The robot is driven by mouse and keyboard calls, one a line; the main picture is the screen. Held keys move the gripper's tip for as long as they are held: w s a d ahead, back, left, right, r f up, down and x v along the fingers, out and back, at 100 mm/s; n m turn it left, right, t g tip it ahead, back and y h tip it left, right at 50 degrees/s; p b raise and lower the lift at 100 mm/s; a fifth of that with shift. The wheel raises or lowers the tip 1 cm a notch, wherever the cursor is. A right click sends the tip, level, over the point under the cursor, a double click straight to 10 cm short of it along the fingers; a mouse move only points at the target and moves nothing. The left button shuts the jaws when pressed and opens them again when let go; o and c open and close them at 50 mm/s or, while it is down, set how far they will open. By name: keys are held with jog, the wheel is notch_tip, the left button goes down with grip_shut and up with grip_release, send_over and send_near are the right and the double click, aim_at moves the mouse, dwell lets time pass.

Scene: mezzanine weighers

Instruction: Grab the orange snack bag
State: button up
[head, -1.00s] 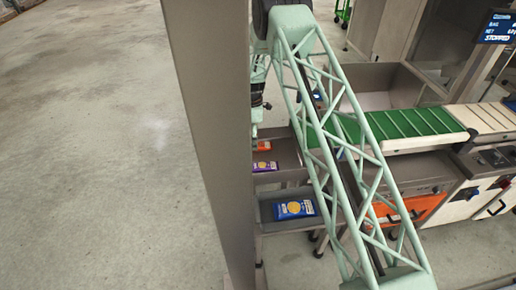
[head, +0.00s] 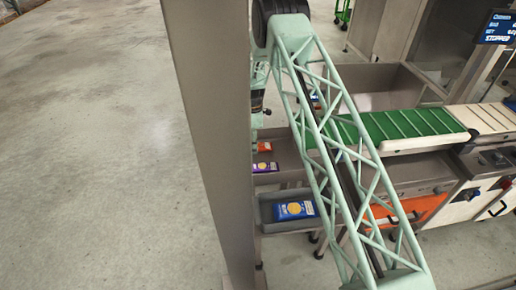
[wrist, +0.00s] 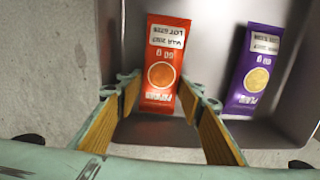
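The orange snack bag (wrist: 163,65) lies in a grey metal tray, with its lower end toward my gripper (wrist: 160,118) in the wrist view. My gripper is open, with its two yellow-padded fingers spread either side of the bag's lower end; I see nothing held between them. In the head view the orange bag (head: 264,147) shows as a small patch beside the post, partly hidden. My gripper's fingers are hidden there behind the post and my arm.
A purple snack bag (wrist: 256,70) lies to the right in the same tray (wrist: 212,40). A blue bag (head: 295,210) lies in a nearer tray (head: 285,227). A grey post (head: 210,130) stands at the left. A green conveyor (head: 405,127) runs to the right.

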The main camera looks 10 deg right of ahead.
jog(key=c, duration=0.3)
jog(key=shift+r, duration=0.1)
jog(key=shift+r+p, duration=0.45)
jog(key=shift+r, duration=0.95)
jog(key=s+d, duration=0.2)
jog(key=s, duration=0.2)
jog(key=s+d+r+p, duration=0.1)
jog(key=s+d, duration=0.2)
jog(key=s, duration=0.2)
jog(key=s+d+r+p, duration=0.1)
jog(key=s+d, duration=0.1)
jog(key=s, duration=0.3)
jog(key=shift+s+d, duration=0.1)
jog(key=shift+d, duration=0.1)
jog(key=shift+r, duration=0.1)
